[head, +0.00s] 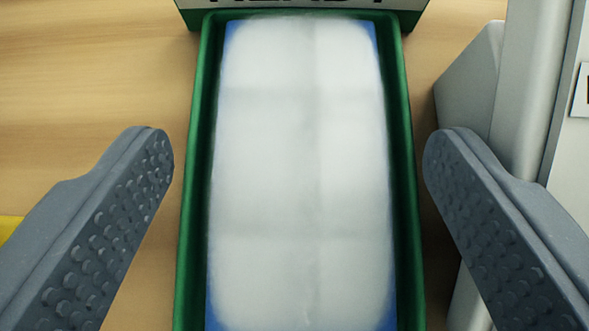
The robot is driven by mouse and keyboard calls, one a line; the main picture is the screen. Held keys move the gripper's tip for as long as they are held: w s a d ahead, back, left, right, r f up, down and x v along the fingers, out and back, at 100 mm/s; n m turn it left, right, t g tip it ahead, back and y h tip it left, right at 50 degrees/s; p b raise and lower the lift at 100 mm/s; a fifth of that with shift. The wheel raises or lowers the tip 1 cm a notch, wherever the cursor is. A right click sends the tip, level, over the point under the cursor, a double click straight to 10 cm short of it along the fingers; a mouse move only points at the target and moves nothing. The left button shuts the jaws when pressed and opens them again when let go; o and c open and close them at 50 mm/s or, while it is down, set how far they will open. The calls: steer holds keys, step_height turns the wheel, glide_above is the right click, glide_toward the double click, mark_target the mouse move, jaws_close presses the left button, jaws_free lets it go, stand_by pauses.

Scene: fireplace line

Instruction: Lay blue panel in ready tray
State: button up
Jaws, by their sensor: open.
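The ready tray (409,200) is a long green tray with a raised rim. A sign (300,4) at its far end is cut off by the top edge of the head view. A blue panel with a large whitish, cloudy face (300,150) lies inside the tray; its blue shows only at the corners and edges. My gripper (298,160) is open, with one grey studded finger on each side of the tray. Neither finger appears to touch the panel. The near end of tray and panel is cut off below.
The tray stands on a light wooden surface (90,70), which is clear at the upper left. A grey-white machine or housing (525,80) stands close on the right, beside the right finger. A yellow patch (8,228) shows at the left edge.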

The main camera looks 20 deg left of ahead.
steer(key=shift+d, duration=0.15)
steer(key=v, duration=1.3)
steer(key=shift+s+r, duration=0.2)
steer(key=shift+s, duration=0.05)
steer(key=b+v, duration=0.5)
steer(key=v, duration=0.8)
steer(key=shift+s+r, duration=0.25)
stand_by(0.5)
steer(key=shift+d, duration=0.1)
